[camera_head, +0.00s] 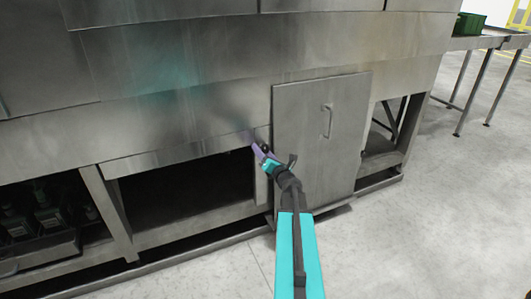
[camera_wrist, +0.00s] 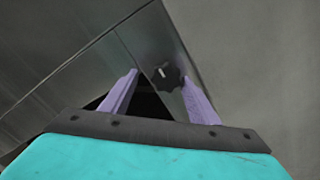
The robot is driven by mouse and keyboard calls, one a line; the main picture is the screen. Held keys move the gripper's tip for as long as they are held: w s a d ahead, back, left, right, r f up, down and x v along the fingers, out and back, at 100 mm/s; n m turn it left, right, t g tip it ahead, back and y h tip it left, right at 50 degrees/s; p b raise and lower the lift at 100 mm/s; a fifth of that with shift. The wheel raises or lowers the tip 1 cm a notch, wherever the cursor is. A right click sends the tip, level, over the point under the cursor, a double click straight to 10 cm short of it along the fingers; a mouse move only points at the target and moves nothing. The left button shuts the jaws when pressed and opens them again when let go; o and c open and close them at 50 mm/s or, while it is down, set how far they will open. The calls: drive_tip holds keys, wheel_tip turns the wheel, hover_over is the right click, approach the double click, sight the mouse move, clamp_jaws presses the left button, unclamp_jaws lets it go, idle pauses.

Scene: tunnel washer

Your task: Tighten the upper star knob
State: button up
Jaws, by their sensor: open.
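A dark star knob (camera_wrist: 165,75) with a light mark at its middle sits on a steel post in the wrist view. I cannot tell from these views alone whether it is the upper one. My gripper (camera_wrist: 160,85) is open, with its two purple fingers apart and nothing held between them. The knob shows beyond the fingertips, nearer the right finger.
The steel door (camera_head: 315,120) with a bar handle (camera_head: 328,121) stands just right of my gripper. Open dark bays lie below left. A conveyor table (camera_head: 490,42) carrying a green crate (camera_head: 468,23) stands at the far right. The concrete floor (camera_head: 450,220) at right is clear.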

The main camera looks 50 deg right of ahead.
drive_tip(key=shift+s+d, duration=0.15)
drive_tip(key=shift+d, duration=0.1)
drive_tip(key=shift+s+d, duration=0.1)
drive_tip(key=c, duration=1)
drive_tip(key=shift+s+a, duration=0.15)
drive_tip(key=shift+a, duration=0.15)
drive_tip(key=shift+c, duration=0.2)
drive_tip(key=shift+d+r, duration=0.1)
drive_tip(key=shift+d, duration=0.15)
